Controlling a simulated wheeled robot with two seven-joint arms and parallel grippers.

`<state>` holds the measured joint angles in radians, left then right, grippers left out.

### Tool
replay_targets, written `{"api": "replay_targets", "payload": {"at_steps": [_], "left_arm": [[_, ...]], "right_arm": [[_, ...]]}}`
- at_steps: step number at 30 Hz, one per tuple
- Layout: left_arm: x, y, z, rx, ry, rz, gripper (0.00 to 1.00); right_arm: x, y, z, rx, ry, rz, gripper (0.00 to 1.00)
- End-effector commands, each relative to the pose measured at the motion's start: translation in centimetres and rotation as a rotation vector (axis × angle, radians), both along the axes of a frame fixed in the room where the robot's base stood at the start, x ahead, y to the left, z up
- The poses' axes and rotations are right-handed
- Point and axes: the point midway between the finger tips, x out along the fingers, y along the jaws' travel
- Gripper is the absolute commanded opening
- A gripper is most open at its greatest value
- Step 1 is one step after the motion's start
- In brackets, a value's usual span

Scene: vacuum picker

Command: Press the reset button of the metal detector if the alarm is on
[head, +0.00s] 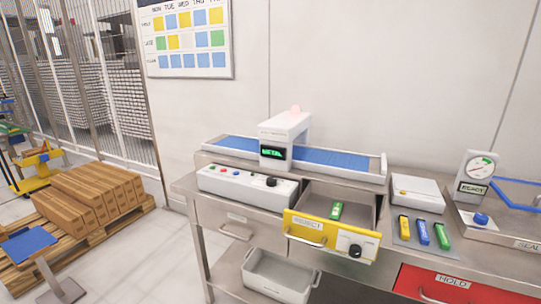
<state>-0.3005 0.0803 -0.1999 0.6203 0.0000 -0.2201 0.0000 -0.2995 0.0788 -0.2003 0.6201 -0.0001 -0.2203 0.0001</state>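The metal detector (287,131) is a white arch over a blue conveyor belt (325,159) on a steel bench. Its dark display (274,152) shows green text that seems to read METAL. A lamp (295,109) on top looks pinkish red, with a faint glow. In front stands a white control box (247,187) with small red and blue buttons and a black knob (271,182). Their labels are too small to read, so I cannot tell which is the reset button. Neither of my grippers is in view.
A yellow-fronted REJECT drawer (329,237) stands open below the belt, holding a green item (336,211). Yellow, blue and green items lie on a grey mat (407,239). A dial gauge (478,170) and a blue-button unit (480,219) stand at right. Cartons (88,195) sit at left.

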Motion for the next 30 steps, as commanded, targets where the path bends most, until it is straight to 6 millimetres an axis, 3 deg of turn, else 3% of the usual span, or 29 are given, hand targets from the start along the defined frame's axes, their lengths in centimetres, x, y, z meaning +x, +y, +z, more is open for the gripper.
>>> {"api": "replay_targets", "payload": {"at_steps": [9, 10, 15, 30], "left_arm": [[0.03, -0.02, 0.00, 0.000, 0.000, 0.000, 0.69], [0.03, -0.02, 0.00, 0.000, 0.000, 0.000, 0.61], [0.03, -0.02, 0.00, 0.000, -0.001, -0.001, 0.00], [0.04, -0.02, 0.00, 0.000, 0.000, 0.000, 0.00]], "right_arm": [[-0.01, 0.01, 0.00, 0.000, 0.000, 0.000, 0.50], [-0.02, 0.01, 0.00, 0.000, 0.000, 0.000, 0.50], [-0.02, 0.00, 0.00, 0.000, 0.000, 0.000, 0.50], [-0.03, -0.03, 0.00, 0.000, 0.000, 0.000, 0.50]]}}
